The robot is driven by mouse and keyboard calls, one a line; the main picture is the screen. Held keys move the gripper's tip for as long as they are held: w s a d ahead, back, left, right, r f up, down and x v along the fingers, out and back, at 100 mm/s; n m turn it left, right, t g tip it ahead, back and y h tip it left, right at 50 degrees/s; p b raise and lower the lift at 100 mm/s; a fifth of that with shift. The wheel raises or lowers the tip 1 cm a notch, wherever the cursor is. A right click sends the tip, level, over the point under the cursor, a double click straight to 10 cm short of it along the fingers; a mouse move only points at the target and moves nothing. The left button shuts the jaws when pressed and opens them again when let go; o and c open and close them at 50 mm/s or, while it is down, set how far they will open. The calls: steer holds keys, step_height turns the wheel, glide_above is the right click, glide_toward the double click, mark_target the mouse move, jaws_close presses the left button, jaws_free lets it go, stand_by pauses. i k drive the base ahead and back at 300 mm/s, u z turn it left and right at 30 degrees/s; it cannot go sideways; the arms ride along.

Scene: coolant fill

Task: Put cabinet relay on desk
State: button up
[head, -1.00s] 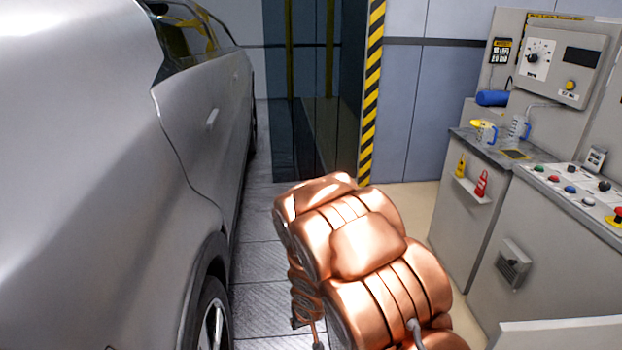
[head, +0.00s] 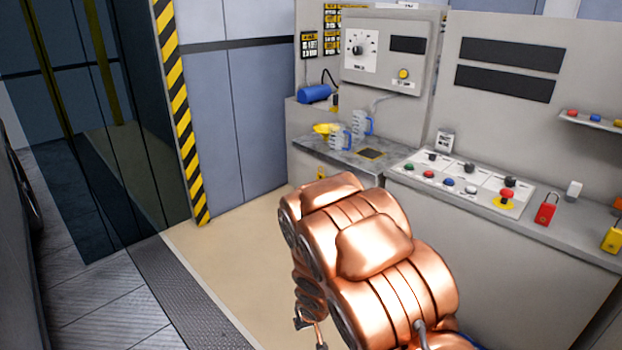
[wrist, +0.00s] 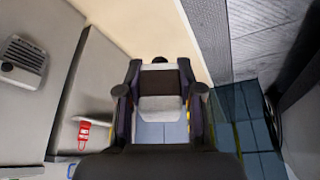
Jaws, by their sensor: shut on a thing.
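In the wrist view my gripper (wrist: 160,92) is shut on a small block, dark above and pale grey below, which I take for the cabinet relay (wrist: 162,108). The relay sits between the two fingers, clear of any surface. In the head view my copper arm hides the gripper and the relay. The grey control desk (head: 540,262) stands at the right in the head view, beyond my arm. Its sloped panel carries several coloured buttons.
A red padlock (head: 546,208) and a yellow padlock (head: 612,240) lie on the control desk's right. Beige floor (head: 235,250) is clear left of my arm. A striped post (head: 180,110) stands behind.

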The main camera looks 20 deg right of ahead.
mark_target(581, 211)
steer(key=z, duration=0.85)
steer(key=i, duration=0.75)
steer(key=z, duration=0.65)
